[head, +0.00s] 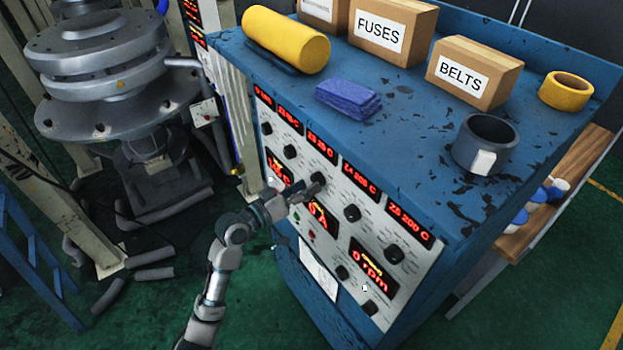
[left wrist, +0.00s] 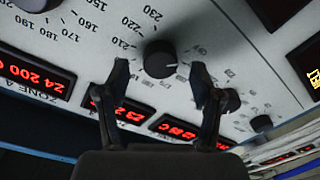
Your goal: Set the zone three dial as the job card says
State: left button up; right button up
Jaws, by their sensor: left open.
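The zone three dial (head: 318,178) is a black knob below the third red display on the sloping white panel. In the left wrist view the dial (left wrist: 159,58) lies between my fingertips, with gaps on both sides, in a printed number scale. My left gripper (head: 314,187) is open in front of it; the wrist view shows both its fingers (left wrist: 161,72) apart. I cannot tell how deep they reach around the knob. The zone three display (left wrist: 120,113) is partly hidden by a finger. A white sheet (head: 318,270), possibly the job card, hangs below the panel; its writing is unreadable. My right gripper is not in view.
Neighbouring knobs sit close by: the zone four knob (head: 352,213) and the zone two knob (head: 290,152). The blue cabinet top (head: 400,130) holds boxes, a yellow roll (head: 287,38), blue cloths (head: 348,98) and a dark mug (head: 485,143). A pale post stands left of the panel.

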pick_arm(q)
jog(key=shift+x, duration=1.05)
jog(key=shift+w+a, duration=0.2)
jog(key=shift+a, duration=0.1)
jog(key=shift+c, duration=1.1)
jog(key=shift+s, duration=0.15)
jog(key=c, duration=0.8)
jog(key=shift+s+d, duration=0.15)
jog(key=shift+d, duration=0.05)
jog(key=shift+c, duration=0.7)
